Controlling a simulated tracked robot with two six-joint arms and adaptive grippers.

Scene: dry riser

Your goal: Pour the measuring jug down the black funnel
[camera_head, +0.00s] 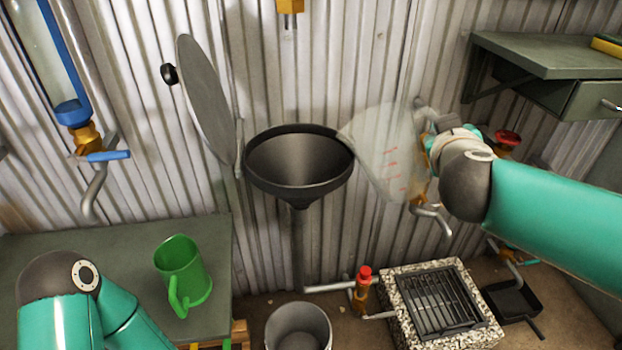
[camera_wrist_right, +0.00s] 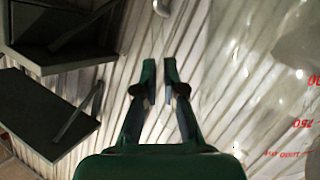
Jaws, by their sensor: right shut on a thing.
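The clear measuring jug (camera_head: 385,150) with red marks is tilted to the left in the head view, its lip close above the right rim of the black funnel (camera_head: 300,163). I cannot tell whether liquid is in it or running out. My right gripper (camera_head: 432,160), mostly hidden behind its wrist, is shut on the jug's handle side. In the right wrist view its fingers (camera_wrist_right: 159,82) are close together and the jug (camera_wrist_right: 290,110) shows at the right. The funnel's mouth faces up and looks empty.
A round grey lid (camera_head: 206,98) stands open left of the funnel. A green mug (camera_head: 183,270) stands on the left bench (camera_head: 130,240). A bucket (camera_head: 298,328), a red-handled valve (camera_head: 363,285) and a grated drain (camera_head: 440,303) are below. A shelf (camera_head: 545,55) is upper right.

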